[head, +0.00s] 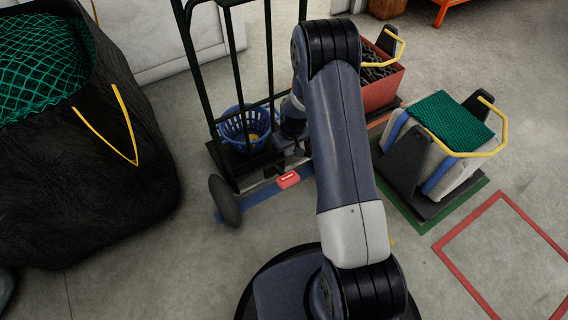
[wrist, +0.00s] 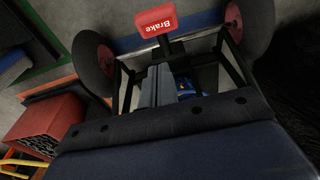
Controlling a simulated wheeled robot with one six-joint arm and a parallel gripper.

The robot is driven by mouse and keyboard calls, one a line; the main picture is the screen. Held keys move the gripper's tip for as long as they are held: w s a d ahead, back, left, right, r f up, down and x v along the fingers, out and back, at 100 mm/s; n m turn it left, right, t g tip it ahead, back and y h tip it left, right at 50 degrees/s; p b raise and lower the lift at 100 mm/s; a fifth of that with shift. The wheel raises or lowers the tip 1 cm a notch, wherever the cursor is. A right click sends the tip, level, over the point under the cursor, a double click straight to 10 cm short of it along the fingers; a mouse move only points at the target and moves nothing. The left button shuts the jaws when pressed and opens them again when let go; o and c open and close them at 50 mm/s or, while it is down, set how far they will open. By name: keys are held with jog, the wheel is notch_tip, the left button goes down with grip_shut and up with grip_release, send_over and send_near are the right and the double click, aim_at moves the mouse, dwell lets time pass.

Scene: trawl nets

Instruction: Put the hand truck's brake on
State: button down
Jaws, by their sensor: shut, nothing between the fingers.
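The dark green hand truck (head: 268,62) stands upright at the centre of the head view, one black wheel (head: 225,201) showing. Its red brake pedal (head: 288,180) sits low at the near side, between the wheels. In the wrist view the pedal (wrist: 156,20) reads "Brake" upside down and sits on a short dark stalk. My gripper (wrist: 158,78) is shut and empty, close to the pedal's stalk; I cannot tell whether it touches. In the head view my arm hides part of the gripper and the truck's right side.
A blue basket (head: 246,124) stands on the truck's plate. A black bag (head: 95,165) with green net is at left. A red crate (head: 382,88) and a grey load with green net (head: 452,120) stand at right. An empty red floor outline (head: 500,195) lies at front right.

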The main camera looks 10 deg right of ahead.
jog(key=shift+w+f, duration=0.2)
jog(key=b, duration=0.3)
send_over(288, 176)
jog(key=w, duration=0.1)
jog(key=f, duration=1)
jog(key=shift+w+a, duration=0.1)
jog(key=shift+a, duration=0.15)
jog(key=f, duration=0.1)
jog(key=s+f+b, duration=0.1)
jog(key=f, duration=0.1)
jog(key=shift+d, duration=0.2)
jog(key=shift+s+f, duration=0.25)
jog(key=shift+f, duration=0.05)
